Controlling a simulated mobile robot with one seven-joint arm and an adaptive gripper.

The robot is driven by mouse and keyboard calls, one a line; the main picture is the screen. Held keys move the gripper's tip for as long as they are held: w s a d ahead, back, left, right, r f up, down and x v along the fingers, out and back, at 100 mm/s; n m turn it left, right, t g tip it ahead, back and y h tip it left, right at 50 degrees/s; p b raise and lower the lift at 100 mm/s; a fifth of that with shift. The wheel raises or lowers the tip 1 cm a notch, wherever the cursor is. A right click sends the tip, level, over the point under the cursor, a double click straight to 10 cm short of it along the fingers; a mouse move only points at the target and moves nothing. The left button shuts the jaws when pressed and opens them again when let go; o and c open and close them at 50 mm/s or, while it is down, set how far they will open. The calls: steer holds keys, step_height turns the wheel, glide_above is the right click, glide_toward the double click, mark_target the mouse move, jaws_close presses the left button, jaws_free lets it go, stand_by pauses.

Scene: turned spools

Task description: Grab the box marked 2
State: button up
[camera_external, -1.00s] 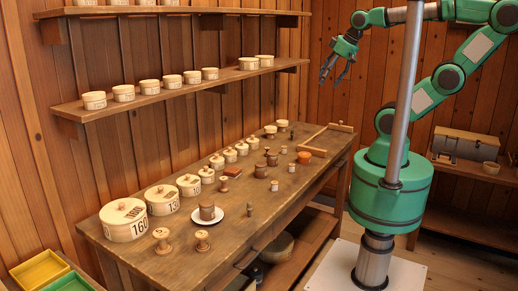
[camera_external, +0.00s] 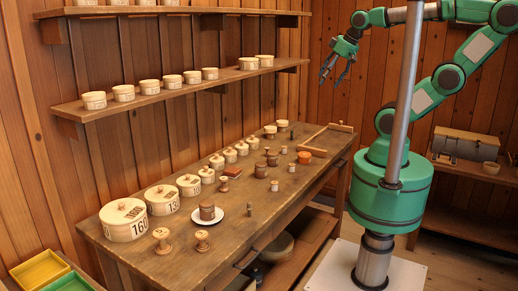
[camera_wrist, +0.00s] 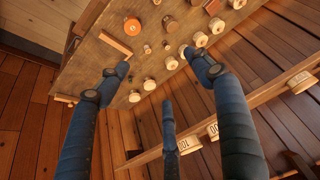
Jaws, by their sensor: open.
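A row of pale round lidded boxes runs along the wall side of the workbench (camera_external: 270,215), from a large box marked 160 (camera_external: 124,220) at the near end to small boxes (camera_external: 242,149) farther back. The small boxes' marks are too small to read, so I cannot tell which one is marked 2. My gripper (camera_external: 334,80) is open and empty, high above the far end of the bench. In the wrist view my gripper (camera_wrist: 156,76) has its dark fingers spread, with small pale round pieces (camera_wrist: 149,84) on the bench below, between and beyond the fingertips.
Wooden spools and a white plate (camera_external: 235,213) holding a brown spool stand on the bench. An orange piece (camera_external: 304,157) stands near a wooden frame (camera_external: 328,136). A metal pole (camera_external: 405,100) stands before my arm.

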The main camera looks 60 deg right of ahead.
steer(key=shift+w, duration=0.1)
steer(key=m+g+p, duration=0.3)
steer(key=g, duration=0.3)
glide_above(273, 153)
step_height(273, 153, down, 28)
steer(key=shift+w+d+f, duration=0.1)
steer(key=shift+w, duration=0.05)
steer(key=shift+f+b, duration=0.8)
steer(key=shift+f, duration=3.5)
